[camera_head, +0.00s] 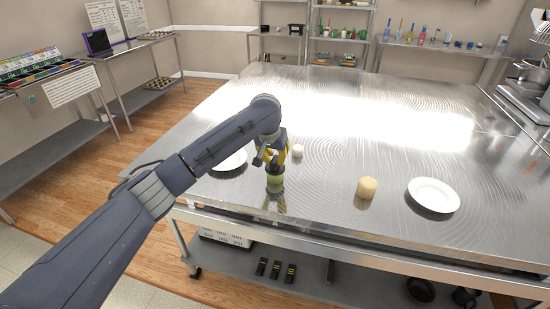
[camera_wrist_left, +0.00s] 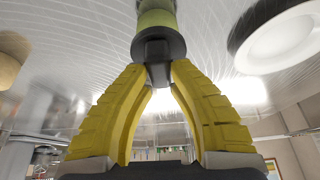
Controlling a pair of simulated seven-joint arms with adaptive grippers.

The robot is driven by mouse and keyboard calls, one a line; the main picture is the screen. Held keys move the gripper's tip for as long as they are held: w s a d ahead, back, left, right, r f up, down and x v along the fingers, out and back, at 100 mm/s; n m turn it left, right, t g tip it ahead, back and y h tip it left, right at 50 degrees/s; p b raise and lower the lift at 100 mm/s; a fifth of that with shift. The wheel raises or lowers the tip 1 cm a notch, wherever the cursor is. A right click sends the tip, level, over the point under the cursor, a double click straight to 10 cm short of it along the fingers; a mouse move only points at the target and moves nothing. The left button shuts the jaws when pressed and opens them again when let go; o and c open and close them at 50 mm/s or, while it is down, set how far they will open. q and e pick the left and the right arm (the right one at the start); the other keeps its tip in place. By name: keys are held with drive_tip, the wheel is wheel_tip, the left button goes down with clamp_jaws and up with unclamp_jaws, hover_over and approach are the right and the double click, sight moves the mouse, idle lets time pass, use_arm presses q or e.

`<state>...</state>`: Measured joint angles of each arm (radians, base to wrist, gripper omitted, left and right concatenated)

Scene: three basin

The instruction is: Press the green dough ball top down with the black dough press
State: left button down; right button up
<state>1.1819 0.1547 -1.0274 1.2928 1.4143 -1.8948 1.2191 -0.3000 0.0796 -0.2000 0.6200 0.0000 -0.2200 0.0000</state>
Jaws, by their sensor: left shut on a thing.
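My left gripper (camera_head: 276,157) is over the front part of the metal table, pointing down, its yellow fingers shut on the black dough press. The press (camera_wrist_left: 157,47) shows in the left wrist view as a dark disc with a short handle between the fingertips. The green dough ball (camera_head: 275,184) is directly under the press on the table; it also shows in the left wrist view (camera_wrist_left: 156,17) against the disc's face. The disc appears to touch the dough. My right gripper is not in view.
A white plate (camera_head: 229,161) lies just left of the gripper, partly behind my arm. A small pale dough piece (camera_head: 297,151) stands behind right. A larger tan dough piece (camera_head: 367,188) and another white plate (camera_head: 433,195) are to the right. The table's middle and back are clear.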

use_arm(q)
drive_tip(key=shift+r, duration=0.15)
drive_tip(key=shift+r, duration=1.4)
drive_tip(key=shift+f, duration=0.2)
drive_tip(key=shift+f, duration=0.35)
drive_tip(key=shift+f, duration=0.35)
drive_tip(key=shift+f, duration=0.75)
drive_tip(key=shift+r, duration=0.1)
drive_tip(key=shift+r, duration=1.4)
